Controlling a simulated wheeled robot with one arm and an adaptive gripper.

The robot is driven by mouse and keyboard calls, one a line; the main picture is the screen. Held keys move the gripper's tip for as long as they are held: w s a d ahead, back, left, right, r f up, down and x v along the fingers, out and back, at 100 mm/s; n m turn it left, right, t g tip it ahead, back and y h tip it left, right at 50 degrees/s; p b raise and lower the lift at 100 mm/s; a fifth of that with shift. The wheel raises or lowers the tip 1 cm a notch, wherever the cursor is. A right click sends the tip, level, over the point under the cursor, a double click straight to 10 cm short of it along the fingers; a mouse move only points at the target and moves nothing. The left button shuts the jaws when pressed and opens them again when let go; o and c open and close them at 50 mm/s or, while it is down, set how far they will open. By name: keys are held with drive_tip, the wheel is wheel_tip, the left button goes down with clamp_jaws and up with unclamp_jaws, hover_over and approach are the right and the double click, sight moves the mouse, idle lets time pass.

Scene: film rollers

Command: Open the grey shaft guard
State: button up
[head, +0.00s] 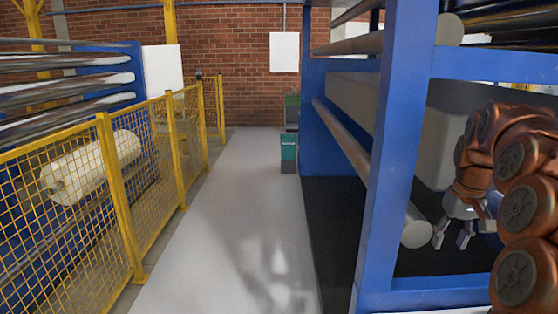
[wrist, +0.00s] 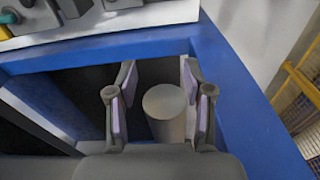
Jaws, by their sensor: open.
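A long, pale grey rounded casing (head: 440,145) lies inside the blue frame; it may be the grey shaft guard, but I cannot tell for sure. Below it a grey roller or shaft (head: 345,135) runs toward me, its round end next to my gripper (head: 451,238). My gripper is open, its fingers pointing down, just right of that round end in the head view. In the wrist view, a round grey end (wrist: 163,100) shows between the open fingers (wrist: 159,72). I see no contact, and the depth gap is unclear. No hinge or handle is clear.
A blue frame post (head: 392,150) stands left of my gripper, with a blue beam (wrist: 110,50) also close in the wrist view. A yellow mesh fence (head: 105,190) lines the left side. The grey walkway (head: 235,220) between is clear.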

drive_tip(key=s+a+n, duration=0.1)
drive_tip(key=s+a, duration=0.5)
drive_tip(key=a, duration=0.4)
drive_tip(key=s+a+f+g, duration=0.1)
drive_tip(key=s+a+f, duration=0.2)
drive_tip(key=s+a, duration=0.3)
drive_tip(key=s+a+f+g, duration=0.1)
drive_tip(key=s+a+f, duration=0.3)
drive_tip(key=s, duration=0.7)
drive_tip(key=shift+s+a+n, duration=0.35)
drive_tip(key=shift+a+n, duration=0.05)
drive_tip(key=shift+a, duration=0.5)
drive_tip(key=shift+g, duration=0.4)
drive_tip(key=s+f, duration=0.1)
drive_tip(key=s, duration=0.2)
drive_tip(key=s+a+f, duration=0.1)
drive_tip(key=s+f, duration=0.1)
drive_tip(key=s, duration=0.1)
drive_tip(key=s+f, duration=0.1)
drive_tip(key=s, duration=0.2)
drive_tip(key=shift+s+a+f, duration=0.3)
drive_tip(key=shift+a+f, duration=0.1)
drive_tip(key=shift+c, duration=0.3)
drive_tip(key=shift+c, duration=0.6)
drive_tip(key=shift+a, duration=0.1)
